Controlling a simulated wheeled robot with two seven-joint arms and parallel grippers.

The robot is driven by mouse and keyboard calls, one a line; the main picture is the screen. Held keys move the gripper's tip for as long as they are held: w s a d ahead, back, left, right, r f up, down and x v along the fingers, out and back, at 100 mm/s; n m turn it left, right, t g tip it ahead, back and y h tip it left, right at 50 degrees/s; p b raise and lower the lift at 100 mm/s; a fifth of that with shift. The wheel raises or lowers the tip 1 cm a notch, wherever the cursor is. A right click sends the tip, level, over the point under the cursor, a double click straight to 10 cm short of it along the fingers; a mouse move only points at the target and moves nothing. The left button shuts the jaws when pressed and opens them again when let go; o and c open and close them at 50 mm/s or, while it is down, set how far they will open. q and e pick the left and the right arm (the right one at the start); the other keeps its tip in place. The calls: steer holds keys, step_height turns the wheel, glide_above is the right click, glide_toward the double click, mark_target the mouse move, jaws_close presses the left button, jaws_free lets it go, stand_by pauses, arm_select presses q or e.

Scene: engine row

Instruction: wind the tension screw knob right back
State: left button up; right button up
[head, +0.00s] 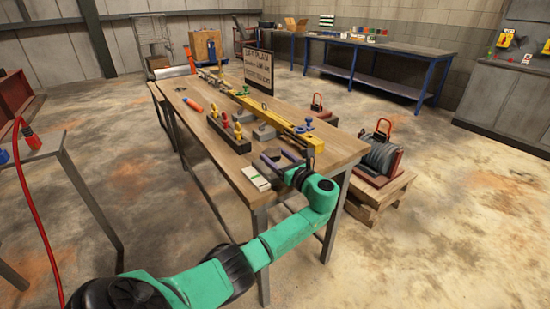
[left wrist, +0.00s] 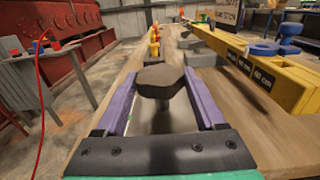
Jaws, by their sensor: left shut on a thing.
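My left gripper (head: 281,159) is at the near end of the wooden bench, beside the yellow beam (head: 280,122). In the left wrist view its two purple fingers (left wrist: 160,90) lie on either side of a dark grey many-sided knob (left wrist: 163,78) and are shut on it. My right gripper is not in view.
A rack with yellow and red pieces (head: 230,130) stands left of the beam. A dark lettered sign (head: 258,68) stands behind the beam.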

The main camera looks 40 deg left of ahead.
arm_select(q)
steer(key=o, duration=1.3)
steer(key=shift+o, duration=0.2)
steer(key=b+v, duration=0.1)
steer(key=v, duration=1.3)
steer(key=shift+d, duration=0.25)
steer(key=shift+r, duration=0.1)
